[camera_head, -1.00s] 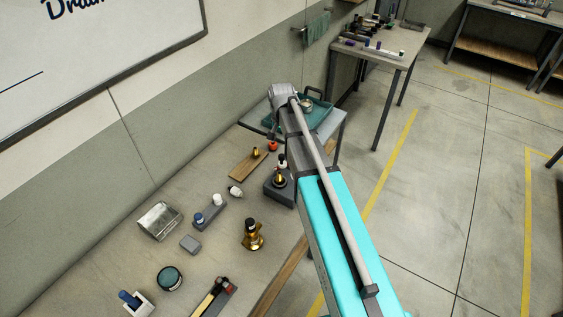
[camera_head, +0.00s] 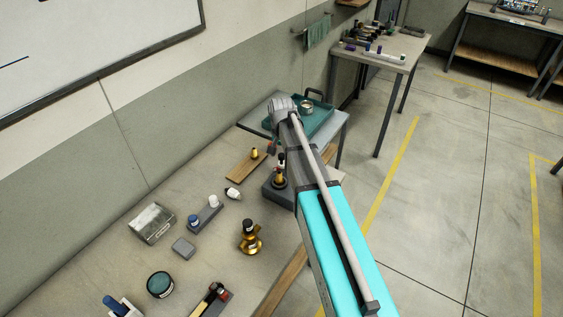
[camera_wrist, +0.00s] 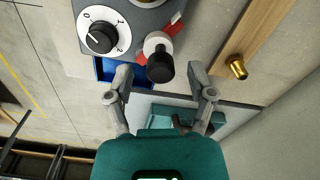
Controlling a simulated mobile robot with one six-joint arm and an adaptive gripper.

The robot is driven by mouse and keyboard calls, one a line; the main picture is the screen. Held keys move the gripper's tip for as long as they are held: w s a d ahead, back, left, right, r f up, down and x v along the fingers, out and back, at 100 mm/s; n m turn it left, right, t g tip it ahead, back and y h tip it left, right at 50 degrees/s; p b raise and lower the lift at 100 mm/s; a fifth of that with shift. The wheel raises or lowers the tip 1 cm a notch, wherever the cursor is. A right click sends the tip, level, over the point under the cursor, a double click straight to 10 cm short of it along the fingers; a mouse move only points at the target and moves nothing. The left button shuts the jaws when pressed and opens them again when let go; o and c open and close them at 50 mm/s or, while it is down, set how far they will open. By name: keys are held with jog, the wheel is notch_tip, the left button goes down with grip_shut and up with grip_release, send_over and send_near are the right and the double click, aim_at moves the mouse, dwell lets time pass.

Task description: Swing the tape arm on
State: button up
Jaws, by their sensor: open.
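A grey box with a white dial marked 0, 1, 2 (camera_wrist: 100,37) fills the top of the wrist view. A white post with a black knob (camera_wrist: 159,66) sticks out at its side, beside a red and white mark (camera_wrist: 176,28). I cannot tell for certain which part is the tape arm. A dark grey box (camera_head: 276,195) that looks like the same unit shows in the head view, partly hidden by my arm. My gripper (camera_wrist: 161,82) is open, its fingers on either side of the black knob with gaps; contact is not visible.
A blue part (camera_wrist: 108,70) lies by the left finger. A wooden board with a brass peg (camera_wrist: 237,68) is to the right. A teal tray (camera_head: 318,117) stands on the side table beyond. Brass stand (camera_head: 250,242), tin box (camera_head: 152,223) and jar (camera_head: 160,284) occupy the bench.

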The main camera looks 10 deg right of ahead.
jog(key=shift+f+b, duration=0.75)
jog(key=shift+f, duration=0.25)
grip_shut()
